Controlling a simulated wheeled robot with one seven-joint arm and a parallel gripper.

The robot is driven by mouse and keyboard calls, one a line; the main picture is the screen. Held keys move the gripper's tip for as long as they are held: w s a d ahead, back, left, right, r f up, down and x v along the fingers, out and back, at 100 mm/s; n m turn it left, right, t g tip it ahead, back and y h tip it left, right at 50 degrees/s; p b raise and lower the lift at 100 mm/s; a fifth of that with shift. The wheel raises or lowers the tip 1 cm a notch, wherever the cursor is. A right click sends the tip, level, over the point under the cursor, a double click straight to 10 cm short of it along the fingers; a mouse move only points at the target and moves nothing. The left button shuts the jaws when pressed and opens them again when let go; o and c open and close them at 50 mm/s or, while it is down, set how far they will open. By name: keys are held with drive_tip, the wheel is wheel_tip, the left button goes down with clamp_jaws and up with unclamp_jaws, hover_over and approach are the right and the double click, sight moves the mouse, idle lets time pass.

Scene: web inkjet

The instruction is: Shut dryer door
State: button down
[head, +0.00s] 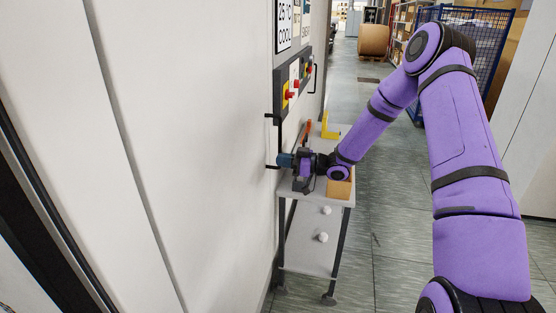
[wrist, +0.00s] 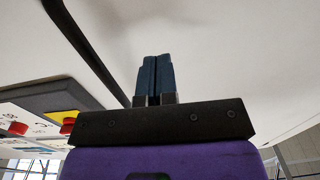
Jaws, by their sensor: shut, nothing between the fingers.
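The dryer door appears to be the large white panel (head: 190,130) on the left in the head view. A black bar handle (head: 268,117) stands at its right edge. My gripper (head: 280,160) is at the lower part of this handle, close to the panel. In the wrist view my gripper's blue fingers (wrist: 153,78) are together and empty, pointing at a white surface (wrist: 220,50). A dark bar (wrist: 88,50) runs to their upper left, apart from them. I cannot tell whether the fingertips touch the panel or how far open the door is.
A control panel (head: 293,85) with red buttons is on the machine's wall just beyond the handle. A small grey cart (head: 313,250) stands under my wrist with boxes and tools on top. The grey floor (head: 385,250) is clear to its right. A blue cage (head: 490,45) stands farther back.

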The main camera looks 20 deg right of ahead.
drive_tip(key=v, duration=0.8)
wheel_tip(320, 180, up, 11)
drive_tip(key=w+m+t+h, duration=0.1)
drive_tip(key=m+t+h, duration=0.1)
drive_tip(key=h, duration=0.7)
drive_tip(key=s+d+r+m+h, duration=0.2)
drive_tip(key=s+r+m+h, duration=0.2)
drive_tip(key=s+r+h, duration=0.45)
drive_tip(key=s+a+r+m+g, duration=0.2)
drive_tip(key=s, duration=0.8)
drive_tip(key=s+a+r+m+g+y, duration=0.1)
drive_tip(key=s+a+r+g, duration=0.1)
drive_tip(key=s, duration=0.8)
drive_tip(key=s+a+r+m+g+y, duration=0.1)
drive_tip(key=s+a+r+m+g, duration=0.1)
drive_tip(key=s, duration=0.9)
drive_tip(key=shift+a+r+m, duration=0.25)
drive_tip(key=shift+a+m, duration=0.05)
drive_tip(key=shift+a, duration=0.05)
